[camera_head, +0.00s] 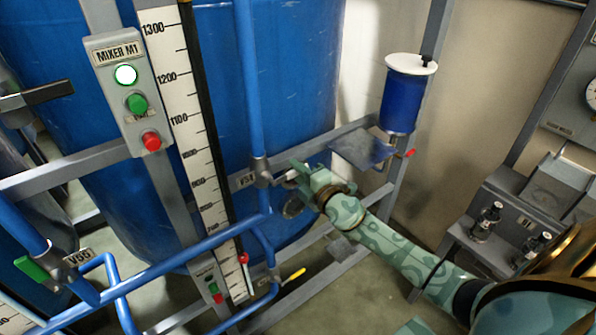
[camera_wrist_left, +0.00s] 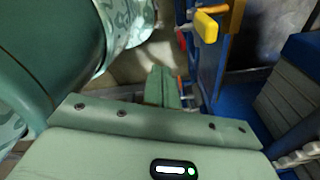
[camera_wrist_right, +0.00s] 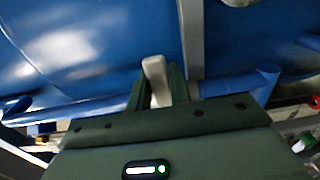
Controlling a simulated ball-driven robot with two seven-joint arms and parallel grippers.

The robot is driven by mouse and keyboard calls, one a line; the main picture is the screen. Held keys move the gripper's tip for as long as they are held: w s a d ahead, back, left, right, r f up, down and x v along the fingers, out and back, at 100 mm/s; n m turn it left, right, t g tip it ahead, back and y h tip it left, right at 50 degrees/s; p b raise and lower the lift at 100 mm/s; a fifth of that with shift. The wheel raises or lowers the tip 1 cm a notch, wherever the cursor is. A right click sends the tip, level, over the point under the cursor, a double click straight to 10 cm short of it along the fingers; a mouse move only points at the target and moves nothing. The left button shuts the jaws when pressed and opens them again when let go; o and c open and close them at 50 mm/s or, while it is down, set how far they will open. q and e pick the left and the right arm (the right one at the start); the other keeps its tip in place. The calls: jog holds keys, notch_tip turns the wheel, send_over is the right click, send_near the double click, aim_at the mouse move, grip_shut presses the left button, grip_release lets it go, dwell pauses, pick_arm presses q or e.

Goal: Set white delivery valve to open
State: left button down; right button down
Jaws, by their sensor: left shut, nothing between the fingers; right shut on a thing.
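The white valve handle (camera_wrist_right: 153,68) stands between the fingers of my right gripper (camera_wrist_right: 158,88) in the right wrist view, with its end showing above them. In the head view my right gripper (camera_head: 298,174) reaches in from the lower right and is shut on this handle. The grey valve body (camera_head: 262,170) sits on a vertical blue pipe, just left of the gripper. A small label beside it is only partly readable. The fingers hide most of the handle in the head view. My left gripper (camera_wrist_left: 163,86) is shut and empty in the left wrist view, away from the white handle.
A blue tank (camera_head: 285,80) stands behind the pipes. The grey MIXER M1 button box (camera_head: 128,95) and a scale (camera_head: 185,110) are left. A green-handled valve (camera_head: 32,268), a yellow handle (camera_head: 293,276) and a white-lidded blue vessel (camera_head: 405,95) are nearby. Rails surround the valve.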

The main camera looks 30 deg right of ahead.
aim_at(290, 172)
jog(key=shift+r, duration=0.1)
jog(key=shift+r+n+p, duration=0.8)
jog(key=shift+n+p, duration=0.05)
jog(key=shift+n, duration=0.35)
jog(key=r+n+p, duration=0.1)
jog(key=n, duration=0.1)
jog(key=shift+a+r+n+p, duration=0.3)
jog(key=shift+a+r+p, duration=0.05)
jog(key=shift+p, duration=0.05)
jog(key=n+p, duration=0.1)
jog(key=a+r+n+p, duration=0.1)
jog(key=n, duration=0.1)
jog(key=r+n+p, duration=0.1)
jog(key=shift+s+a+r+n, duration=0.1)
jog(key=shift+a+r+n, duration=0.05)
jog(key=shift+a+n, duration=0.2)
jog(key=a+n+p, duration=0.1)
jog(key=n, duration=0.1)
jog(key=a+r+n+p, duration=0.1)
jog(key=n, duration=0.1)
jog(key=shift+s+a+r+p, duration=0.1)
jog(key=shift+a+r+p, duration=0.05)
jog(key=shift+a+p, duration=0.15)
jog(key=shift+s+a+r+n+p, duration=0.1)
jog(key=shift+a+n+p, duration=0.35)
jog(key=shift+n, duration=0.5)
jog(key=shift+a+n+p, duration=0.35)
jog(key=shift+a+n, duration=0.2)
jog(key=shift+n, duration=0.35)
